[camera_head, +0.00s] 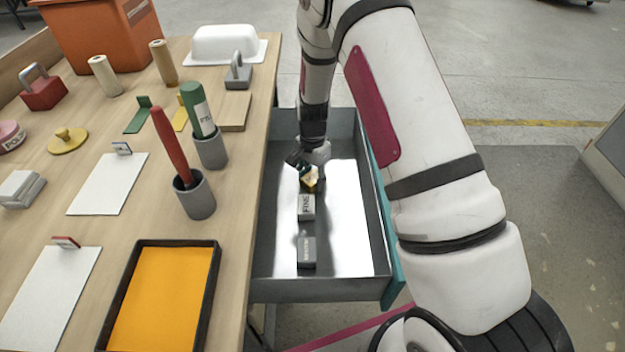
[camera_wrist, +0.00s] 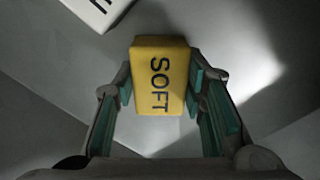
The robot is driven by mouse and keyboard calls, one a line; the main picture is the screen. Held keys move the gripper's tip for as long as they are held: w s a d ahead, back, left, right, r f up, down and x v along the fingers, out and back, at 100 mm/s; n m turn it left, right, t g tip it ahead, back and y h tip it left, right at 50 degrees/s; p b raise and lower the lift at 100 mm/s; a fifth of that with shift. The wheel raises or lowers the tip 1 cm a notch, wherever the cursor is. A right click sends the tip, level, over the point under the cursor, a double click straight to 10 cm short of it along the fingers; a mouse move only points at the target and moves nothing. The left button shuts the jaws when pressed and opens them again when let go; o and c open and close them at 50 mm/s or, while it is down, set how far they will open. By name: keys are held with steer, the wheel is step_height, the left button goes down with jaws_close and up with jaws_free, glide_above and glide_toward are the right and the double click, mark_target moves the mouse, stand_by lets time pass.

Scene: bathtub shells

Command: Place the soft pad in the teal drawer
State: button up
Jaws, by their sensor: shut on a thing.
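The soft pad is a yellow block marked SOFT (camera_wrist: 160,75). In the wrist view it sits between the green-lined fingers of my gripper (camera_wrist: 160,95), which is shut on it. In the head view my gripper (camera_head: 306,168) points down inside the open drawer, and a bit of the yellow pad (camera_head: 311,180) shows at its fingertips. The drawer has a teal front (camera_head: 393,262) and a bare grey-metal floor (camera_head: 345,225). I cannot tell whether the pad touches the drawer floor.
A light block marked FINE (camera_head: 306,207) and a darker grey block (camera_head: 306,251) lie in the drawer, in line with my gripper. The drawer's right half is clear. The wooden table (camera_head: 235,215) beside it holds an orange tray (camera_head: 118,300), grey cups, handled stamps and white cards.

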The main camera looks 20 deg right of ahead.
mark_target(313, 176)
steer(key=shift+f, duration=0.3)
steer(key=o, duration=1)
steer(key=shift+o, duration=0.2)
step_height(313, 176, up, 12)
steer(key=p, duration=0.3)
steer(key=shift+r, duration=0.2)
